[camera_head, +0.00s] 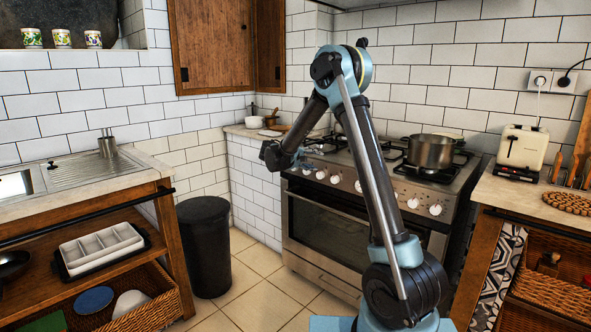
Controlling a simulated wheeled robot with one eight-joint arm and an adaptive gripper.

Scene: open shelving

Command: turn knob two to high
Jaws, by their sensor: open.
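The stove (330,222) stands against the back wall, with a row of several white knobs along its front panel. The leftmost knob (307,170) and the second from the left (320,175) show just right of my gripper. More knobs (412,203) sit to the right, and my arm crosses in front of part of the row. The knob markings are too small to read. My gripper (268,156) hangs at the left front of the stove, open and apart from the knobs, with nothing seen in it.
A pot (430,151) stands on the right burners. A black bin (205,245) stands on the floor left of the stove. A toaster (521,147) sits on the right counter (515,193). The sink counter (75,203) is at left. Floor tiles before the oven are clear.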

